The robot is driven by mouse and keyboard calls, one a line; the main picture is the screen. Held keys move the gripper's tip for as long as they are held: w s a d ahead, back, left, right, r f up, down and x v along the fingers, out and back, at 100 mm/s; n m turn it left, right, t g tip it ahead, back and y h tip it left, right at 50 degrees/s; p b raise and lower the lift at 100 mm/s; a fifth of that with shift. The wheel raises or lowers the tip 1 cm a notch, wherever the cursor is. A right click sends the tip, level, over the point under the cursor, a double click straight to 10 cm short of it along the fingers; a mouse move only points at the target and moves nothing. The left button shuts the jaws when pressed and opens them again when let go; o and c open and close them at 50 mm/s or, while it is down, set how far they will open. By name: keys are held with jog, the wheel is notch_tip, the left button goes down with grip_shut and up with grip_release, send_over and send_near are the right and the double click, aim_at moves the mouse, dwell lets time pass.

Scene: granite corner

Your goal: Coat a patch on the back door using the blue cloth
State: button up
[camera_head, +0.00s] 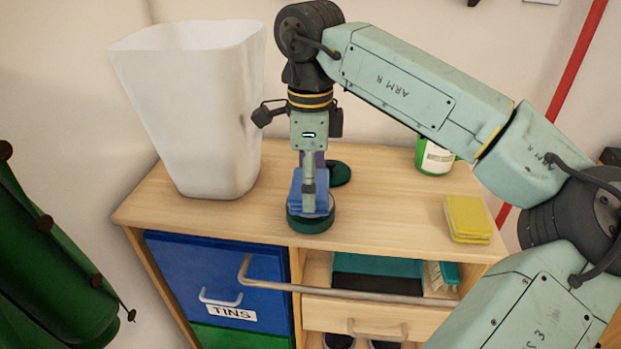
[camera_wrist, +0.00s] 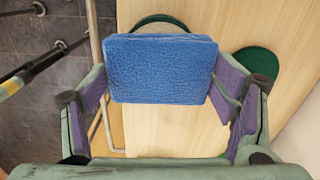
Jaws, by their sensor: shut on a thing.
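The blue cloth (camera_head: 296,196) is a folded pad held by my gripper (camera_head: 309,188), which points down over the front of the wooden counter. It also shows in the wrist view (camera_wrist: 160,68), between the purple-padded fingers. Below the cloth is a round dark green tin (camera_head: 310,222). The cloth is at or just over its top; I cannot tell whether it touches what is inside. In the wrist view the tin's rim (camera_wrist: 160,18) curves out behind the cloth. A flat dark green disc (camera_head: 338,174), perhaps a lid, lies just behind. I cannot identify the back door.
A tall white bin (camera_head: 195,110) stands at the counter's (camera_head: 390,215) left. A green can with a white label (camera_head: 435,158) and a yellow stack (camera_head: 467,218) are on the right. The counter's middle right is clear.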

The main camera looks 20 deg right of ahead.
jog(key=shift+f+b, duration=0.35)
jog(key=shift+f, duration=0.2)
dwell(1.1)
jog(key=shift+r, duration=0.15)
jog(key=shift+r+p, duration=2.7)
jog(key=shift+r, duration=0.7)
notch_tip(320, 180, down, 2)
jog(key=shift+f+b, duration=0.2)
jog(key=shift+b, duration=1.05)
jog(key=shift+r, duration=0.15)
jog(key=shift+s, duration=0.1)
